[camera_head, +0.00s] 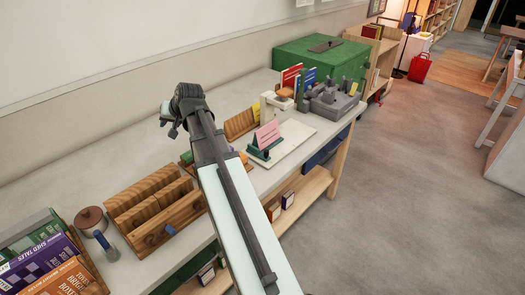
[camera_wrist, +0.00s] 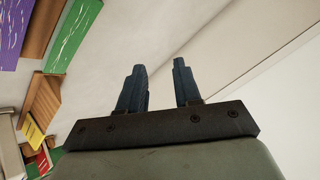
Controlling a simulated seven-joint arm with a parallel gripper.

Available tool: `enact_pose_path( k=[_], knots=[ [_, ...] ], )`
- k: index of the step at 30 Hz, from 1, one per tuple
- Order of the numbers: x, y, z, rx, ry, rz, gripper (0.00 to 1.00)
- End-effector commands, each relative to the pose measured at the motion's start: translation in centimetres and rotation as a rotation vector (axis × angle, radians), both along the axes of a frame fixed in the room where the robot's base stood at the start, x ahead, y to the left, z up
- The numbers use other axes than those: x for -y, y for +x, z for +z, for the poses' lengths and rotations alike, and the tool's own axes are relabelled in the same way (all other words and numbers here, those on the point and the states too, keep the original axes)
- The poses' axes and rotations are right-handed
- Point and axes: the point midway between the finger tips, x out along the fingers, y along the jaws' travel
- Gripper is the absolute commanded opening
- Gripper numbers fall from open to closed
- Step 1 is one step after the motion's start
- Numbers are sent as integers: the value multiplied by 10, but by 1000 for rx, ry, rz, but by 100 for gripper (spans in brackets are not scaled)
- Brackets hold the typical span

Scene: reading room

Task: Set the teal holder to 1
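A dark teal holder (camera_head: 262,155) stands on a pale board on the desk, right of my arm in the head view. A pink card (camera_head: 267,135) leans upright in it. Any number on the holder or card is too small to read. My gripper (camera_wrist: 158,66) shows in the wrist view with its two dark fingers apart and nothing between them. In the head view the end of my arm is raised over the back of the desk, left of the holder and apart from it. I cannot make out the holder in the wrist view.
A slotted wooden rack (camera_head: 150,200), a brown round-lidded thing (camera_head: 90,221) and books (camera_head: 45,265) stand at the left. A grey device (camera_head: 333,101), a white stand (camera_head: 270,108) and a green box (camera_head: 318,62) stand beyond the holder. The pale board (camera_head: 296,138) has bare room.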

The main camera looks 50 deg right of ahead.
Motion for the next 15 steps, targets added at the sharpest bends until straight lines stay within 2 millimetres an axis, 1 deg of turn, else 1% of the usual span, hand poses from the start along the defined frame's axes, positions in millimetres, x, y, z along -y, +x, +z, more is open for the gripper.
enact_pose_path(
  k=[1, 3, 5, 6, 8, 9, 11, 12, 15],
  knots=[
    [23, -19, -3, -28, -25, -24, 33],
    [51, -42, -6, -72, -61, -52, 33],
    [74, -63, -10, -113, -89, -77, 33],
    [88, -78, -12, -142, -106, -93, 33],
    [110, -101, -15, -185, -129, -118, 33],
    [123, -116, -16, -214, -144, -135, 33],
    [142, -140, -18, -258, -163, -161, 33],
    [154, -156, -20, -285, -174, -178, 33],
    [177, -193, -22, -353, -194, -217, 33]
  ],
)
